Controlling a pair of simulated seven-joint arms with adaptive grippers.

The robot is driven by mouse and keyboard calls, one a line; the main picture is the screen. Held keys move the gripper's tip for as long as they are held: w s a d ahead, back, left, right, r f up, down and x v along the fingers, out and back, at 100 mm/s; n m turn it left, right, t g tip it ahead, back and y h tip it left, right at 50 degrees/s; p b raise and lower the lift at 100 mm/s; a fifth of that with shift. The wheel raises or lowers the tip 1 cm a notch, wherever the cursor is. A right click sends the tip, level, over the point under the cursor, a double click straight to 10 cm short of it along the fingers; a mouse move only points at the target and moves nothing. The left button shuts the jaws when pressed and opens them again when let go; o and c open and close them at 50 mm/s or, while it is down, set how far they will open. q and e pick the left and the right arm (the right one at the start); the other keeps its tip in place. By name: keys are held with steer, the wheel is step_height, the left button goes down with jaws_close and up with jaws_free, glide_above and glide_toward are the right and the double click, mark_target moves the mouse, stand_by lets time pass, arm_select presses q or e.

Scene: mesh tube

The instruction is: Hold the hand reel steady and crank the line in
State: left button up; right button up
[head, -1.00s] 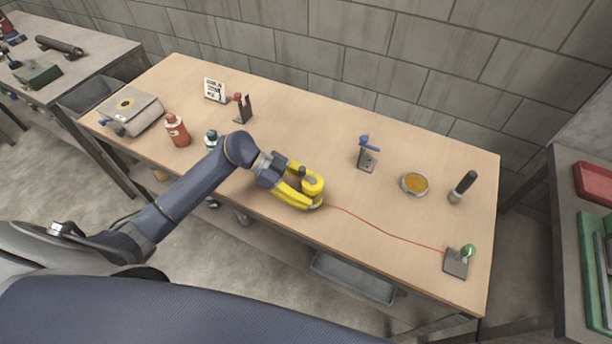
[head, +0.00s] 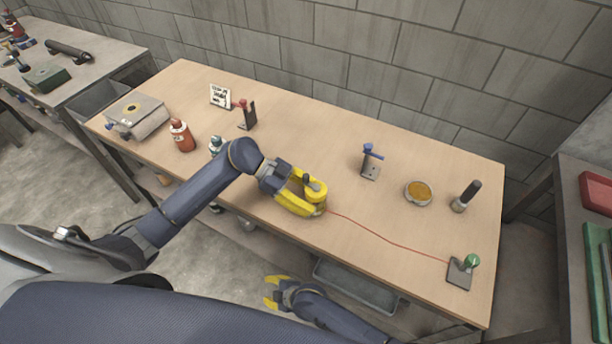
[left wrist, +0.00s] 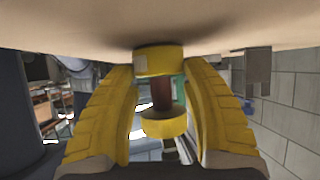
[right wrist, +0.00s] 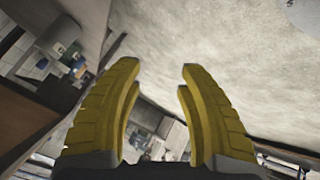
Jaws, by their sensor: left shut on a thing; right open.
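The yellow hand reel (head: 317,187) is near the front edge of the wooden table, with a dark knob (head: 307,178) on top. My left gripper (head: 314,203) is shut on it; its yellow fingers flank the reel. The left wrist view shows the reel's yellow flange (left wrist: 160,61) and dark red core (left wrist: 161,95) between the fingers. A red line (head: 385,238) runs from the reel to a plate with a green-topped post (head: 471,261) at the table's right end. My right gripper (head: 266,291) is open and empty, off the table's front side; its parted fingers show in the right wrist view (right wrist: 160,72).
A blue-topped stand (head: 370,165), a round tin (head: 418,193) and a black-handled tool (head: 467,196) stand right of the reel. A red bottle (head: 182,136), a box (head: 138,117) and a red-topped stand (head: 247,115) are on the left.

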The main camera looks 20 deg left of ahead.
steer(key=s+a+r+n+g, duration=0.1)
steer(key=s+a+r+n, duration=0.3)
step_height(320, 180, up, 48)
steer(key=n+h, duration=0.4)
steer(key=n, duration=2.1)
glide_above(307, 176)
steer(key=d, duration=0.4)
steer(key=x, duration=1.1)
steer(key=shift+s+a, duration=0.2)
steer(key=shift+s, duration=0.05)
steer(key=shift+c, duration=0.2)
jaws_close()
